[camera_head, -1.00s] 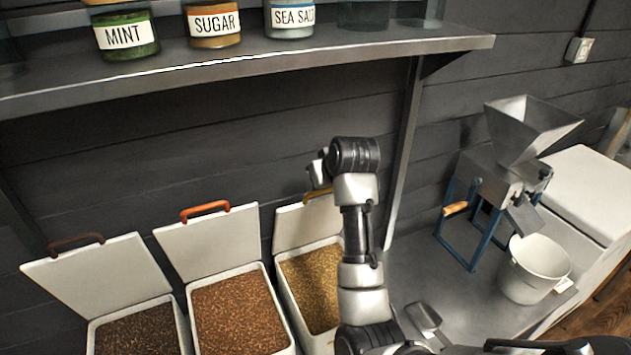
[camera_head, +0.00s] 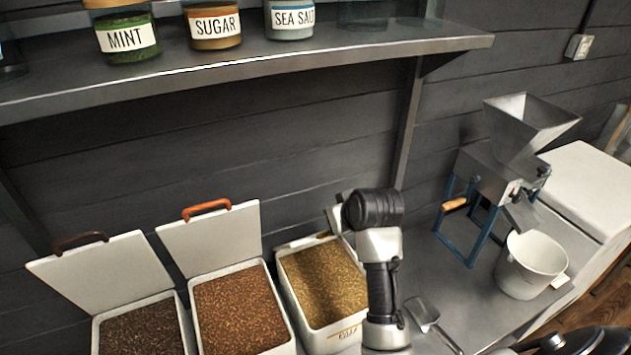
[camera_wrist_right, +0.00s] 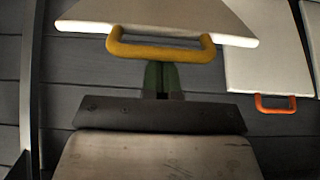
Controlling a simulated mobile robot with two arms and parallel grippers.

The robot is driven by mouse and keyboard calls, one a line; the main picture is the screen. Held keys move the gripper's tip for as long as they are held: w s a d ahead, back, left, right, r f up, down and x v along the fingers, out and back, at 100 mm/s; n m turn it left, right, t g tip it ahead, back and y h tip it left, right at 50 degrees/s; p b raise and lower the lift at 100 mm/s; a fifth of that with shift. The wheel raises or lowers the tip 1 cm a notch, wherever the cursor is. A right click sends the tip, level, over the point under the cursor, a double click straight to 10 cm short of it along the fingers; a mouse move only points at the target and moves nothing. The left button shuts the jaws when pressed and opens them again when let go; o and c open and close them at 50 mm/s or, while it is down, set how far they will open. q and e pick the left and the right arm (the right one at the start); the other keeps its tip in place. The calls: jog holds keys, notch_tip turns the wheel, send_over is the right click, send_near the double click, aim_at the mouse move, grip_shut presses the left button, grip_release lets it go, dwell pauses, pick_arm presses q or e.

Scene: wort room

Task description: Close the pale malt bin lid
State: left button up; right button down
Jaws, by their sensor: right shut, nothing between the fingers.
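The pale malt bin (camera_head: 322,285) is open, with golden grain showing. In the head view its lid shows only as a thin pale strip (camera_head: 303,241) at the back rim, seen nearly edge-on. In the right wrist view the white lid (camera_wrist_right: 155,14) is large, with its yellow handle (camera_wrist_right: 160,49) at the near edge. My right gripper (camera_wrist_right: 162,80) is shut and empty. Its fingertips reach up to the handle bar and pass out of sight behind it; I cannot tell if they touch. In the head view my wrist hides the fingers. My left gripper is not in view.
Two open bins with upright lids, one orange-handled (camera_head: 212,238) and one brown-handled (camera_head: 101,277), stand to the left. A scoop (camera_head: 425,315), a mill (camera_head: 510,165) and a white bucket (camera_head: 530,265) are to the right. A jar shelf (camera_head: 250,62) hangs above.

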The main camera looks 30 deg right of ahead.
jog(key=s+f+b, duration=0.3)
jog(key=s+f, duration=0.6)
jog(key=f, duration=0.3)
jog(key=shift+a+f, duration=0.15)
jog(key=shift+a, duration=0.1)
dwell(0.4)
jog(key=shift+s, duration=0.1)
notch_tip(320, 180, up, 8)
jog(key=p, duration=1)
